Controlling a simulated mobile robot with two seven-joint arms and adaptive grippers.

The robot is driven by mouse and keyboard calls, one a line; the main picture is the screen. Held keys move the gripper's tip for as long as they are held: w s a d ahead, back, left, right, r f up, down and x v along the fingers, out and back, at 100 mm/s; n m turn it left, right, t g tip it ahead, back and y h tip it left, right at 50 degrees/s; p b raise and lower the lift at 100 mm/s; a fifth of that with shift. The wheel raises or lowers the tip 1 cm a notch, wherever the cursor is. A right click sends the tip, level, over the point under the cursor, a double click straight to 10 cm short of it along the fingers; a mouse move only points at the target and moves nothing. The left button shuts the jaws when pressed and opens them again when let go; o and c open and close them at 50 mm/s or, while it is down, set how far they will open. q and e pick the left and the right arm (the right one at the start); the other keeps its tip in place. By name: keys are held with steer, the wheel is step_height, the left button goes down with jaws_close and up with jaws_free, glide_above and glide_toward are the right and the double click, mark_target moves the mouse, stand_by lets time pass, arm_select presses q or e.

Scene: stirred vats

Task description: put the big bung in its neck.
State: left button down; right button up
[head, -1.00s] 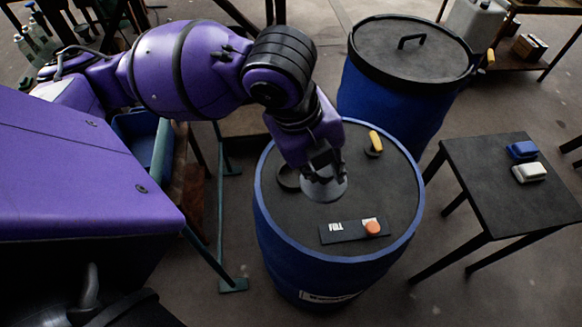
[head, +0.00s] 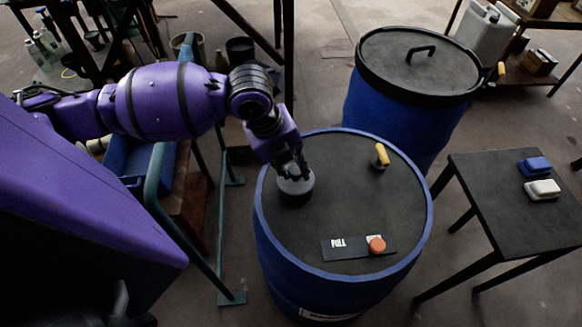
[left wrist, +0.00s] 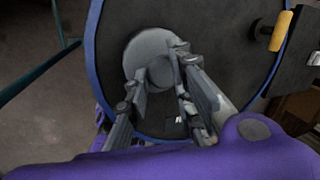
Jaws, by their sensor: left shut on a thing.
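The big bung (head: 296,188) is a grey round plug with a raised grip. My left gripper (head: 291,170) is shut on its grip from above. In the left wrist view the bung (left wrist: 138,53) shows as a pale disc between the fingers (left wrist: 158,70). It is over the left part of the lid of the near blue vat (head: 365,205), where the dark neck ring was seen earlier. The bung hides the neck, and I cannot tell whether it is seated in it or just above.
On the same lid are a yellow-handled valve (head: 381,156) and a label plate with an orange knob (head: 377,245). A second lidded vat (head: 418,62) stands behind.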

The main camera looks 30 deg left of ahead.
arm_select(q)
steer(key=shift+f, duration=0.55)
steer(key=shift+f, duration=0.1)
steer(key=shift+f, duration=0.4)
steer(key=c, duration=1.5)
jaws_free()
steer(key=p+v, duration=0.1)
steer(key=v, duration=1.2)
steer(key=shift+w, duration=0.15)
